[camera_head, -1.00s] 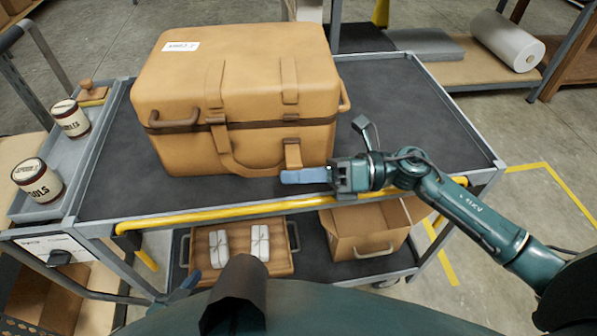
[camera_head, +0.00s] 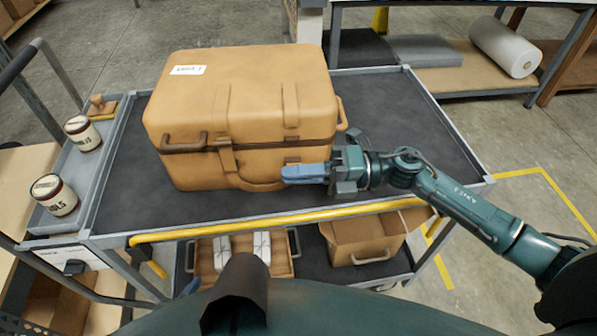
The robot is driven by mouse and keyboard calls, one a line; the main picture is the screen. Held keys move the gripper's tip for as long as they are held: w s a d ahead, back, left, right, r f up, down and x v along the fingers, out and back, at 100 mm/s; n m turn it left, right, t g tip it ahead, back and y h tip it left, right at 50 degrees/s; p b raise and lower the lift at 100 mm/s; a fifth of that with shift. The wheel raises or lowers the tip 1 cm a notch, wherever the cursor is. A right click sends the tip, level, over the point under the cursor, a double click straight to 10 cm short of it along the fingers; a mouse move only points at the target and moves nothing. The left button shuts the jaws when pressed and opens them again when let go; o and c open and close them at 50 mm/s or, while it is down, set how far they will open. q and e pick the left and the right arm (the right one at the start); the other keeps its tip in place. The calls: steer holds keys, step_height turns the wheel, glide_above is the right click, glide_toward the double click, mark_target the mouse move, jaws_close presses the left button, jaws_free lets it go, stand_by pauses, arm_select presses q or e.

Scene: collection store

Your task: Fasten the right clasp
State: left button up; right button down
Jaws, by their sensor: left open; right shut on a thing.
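A tan case (camera_head: 180,105) stands on the cart's top with its lid down. Its right clasp (camera_head: 292,158) is on the front, below the right strap (camera_head: 290,105). My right gripper (camera_head: 303,173) is at the lower end of this clasp, its blue fingers shut on it and hiding the gripped part. The left clasp (camera_head: 227,158) is on the front to the left, beside the drooping front handle (camera_head: 255,185).
The dark cart top (camera_head: 400,130) is clear right of the case. A yellow rail (camera_head: 220,228) runs along its front edge. Two labelled jars (camera_head: 82,133) stand in a side tray at left. A lower shelf holds a tray (camera_head: 206,262) with white packets and an open box (camera_head: 360,240).

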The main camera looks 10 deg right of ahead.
arm_select(q)
steer(key=shift+w+r, duration=0.1)
arm_select(e)
steer(key=shift+w+r, duration=0.15)
steer(key=shift+r, duration=0.05)
steer(key=c, duration=1.5)
jaws_free()
steer(key=shift+f, duration=0.15)
arm_select(q)
steer(key=shift+w+d+f+n+b, duration=0.15)
steer(key=shift+f+b, duration=0.25)
steer(key=shift+b, duration=0.45)
steer(key=shift+w+d+f+n+b, duration=0.1)
steer(key=shift+f+n+b, duration=0.2)
steer(key=shift+b, duration=0.5)
arm_select(e)
steer(key=s+d, duration=0.1)
steer(key=d, duration=1.2)
steer(key=shift+s, duration=0.15)
arm_select(q)
steer(key=shift+s+f, duration=0.1)
steer(key=shift+s, duration=0.05)
